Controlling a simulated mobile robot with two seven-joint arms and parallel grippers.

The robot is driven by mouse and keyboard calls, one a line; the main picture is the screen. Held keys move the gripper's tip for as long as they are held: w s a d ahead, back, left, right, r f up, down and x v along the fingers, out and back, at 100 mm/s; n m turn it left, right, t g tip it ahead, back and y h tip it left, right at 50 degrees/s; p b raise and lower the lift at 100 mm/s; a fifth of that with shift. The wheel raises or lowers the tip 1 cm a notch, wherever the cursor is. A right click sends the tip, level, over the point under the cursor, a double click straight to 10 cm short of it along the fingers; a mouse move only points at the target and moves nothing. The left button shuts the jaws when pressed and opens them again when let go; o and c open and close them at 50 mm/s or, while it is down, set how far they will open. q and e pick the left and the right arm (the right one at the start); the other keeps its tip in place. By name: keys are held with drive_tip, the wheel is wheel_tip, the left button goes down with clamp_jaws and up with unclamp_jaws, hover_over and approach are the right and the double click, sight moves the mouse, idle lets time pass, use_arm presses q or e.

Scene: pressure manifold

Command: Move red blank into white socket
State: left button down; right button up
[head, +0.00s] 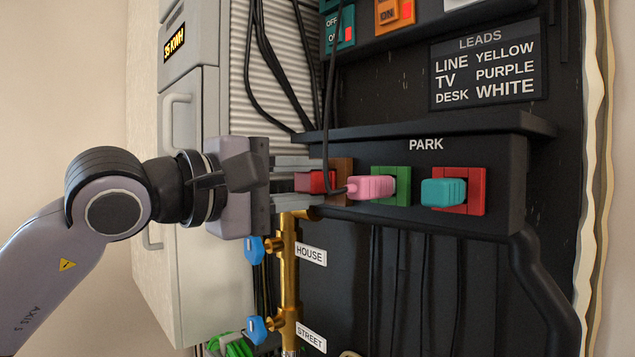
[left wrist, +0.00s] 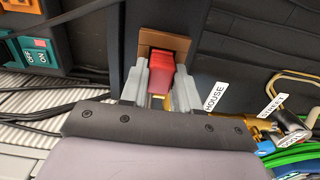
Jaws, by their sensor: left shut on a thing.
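The red blank (head: 313,182) is at the brown socket (head: 344,168), leftmost in the PARK row. My left gripper (head: 316,183) is shut on the red blank, one finger above and one below it. In the left wrist view the red blank (left wrist: 160,72) sits between the two pale fingers, against the brown socket (left wrist: 176,42); its inner end is hidden, so I cannot tell how deep it sits. A white edge (head: 476,3) at the top of the head view may be the white socket; it is mostly cut off. My right gripper is not in view.
A pink plug (head: 370,187) with a black lead is in the green socket, and a teal plug (head: 443,192) is in the red socket. A ledge (head: 440,127) juts above the row. Black cables (head: 270,60) hang nearby. A brass pipe (head: 289,275) with blue handles stands below.

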use_arm(q)
drive_tip(key=shift+b+v, duration=1.3)
drive_tip(key=shift+v, duration=1.7)
drive_tip(key=shift+f, duration=0.1)
